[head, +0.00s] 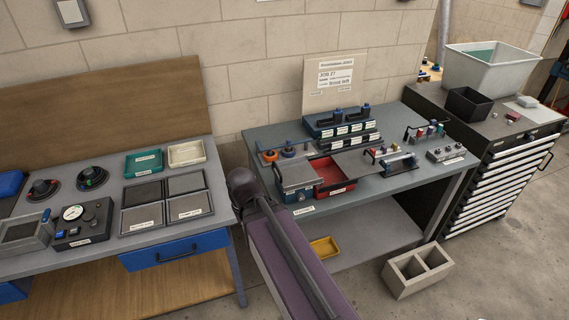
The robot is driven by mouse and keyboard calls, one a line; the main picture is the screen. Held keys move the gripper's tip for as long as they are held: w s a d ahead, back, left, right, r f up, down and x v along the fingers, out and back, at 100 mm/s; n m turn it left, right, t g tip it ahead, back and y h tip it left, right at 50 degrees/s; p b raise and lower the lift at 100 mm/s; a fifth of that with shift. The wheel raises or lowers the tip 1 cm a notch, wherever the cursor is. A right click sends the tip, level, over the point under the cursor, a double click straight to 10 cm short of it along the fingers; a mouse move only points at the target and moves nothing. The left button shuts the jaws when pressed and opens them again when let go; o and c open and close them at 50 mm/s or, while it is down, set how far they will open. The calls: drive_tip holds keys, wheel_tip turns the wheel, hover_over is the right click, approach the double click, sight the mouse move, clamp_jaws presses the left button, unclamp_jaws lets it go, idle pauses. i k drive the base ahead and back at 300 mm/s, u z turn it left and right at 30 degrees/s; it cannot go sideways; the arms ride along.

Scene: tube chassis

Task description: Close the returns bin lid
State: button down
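On the middle bench (410,182) a low unit has an open red compartment (333,176), whose inside shows from above. A flat grey lid-like plate (297,174) with a black bar handle lies to its left, above a blue box body (290,196). Another grey plate (354,163) lies to its right. Labels are too small to read, so I cannot tell for certain which part is the returns bin lid. My arm rises in front of the bench's left end, with its dark joint left of the unit. My gripper cannot be made out.
Knobs, a bottle-like cylinder and a labelled rack (341,125) crowd the middle bench. A left bench (105,245) holds trays and a gauge box (83,222). A drawer cabinet (510,170) stands right. A concrete block (417,270) and yellow tray (325,247) sit low down.

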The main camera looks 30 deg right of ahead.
sight(360, 162)
drive_tip(key=z, duration=1.45)
drive_tip(key=i, duration=0.4)
drive_tip(key=u, duration=0.05)
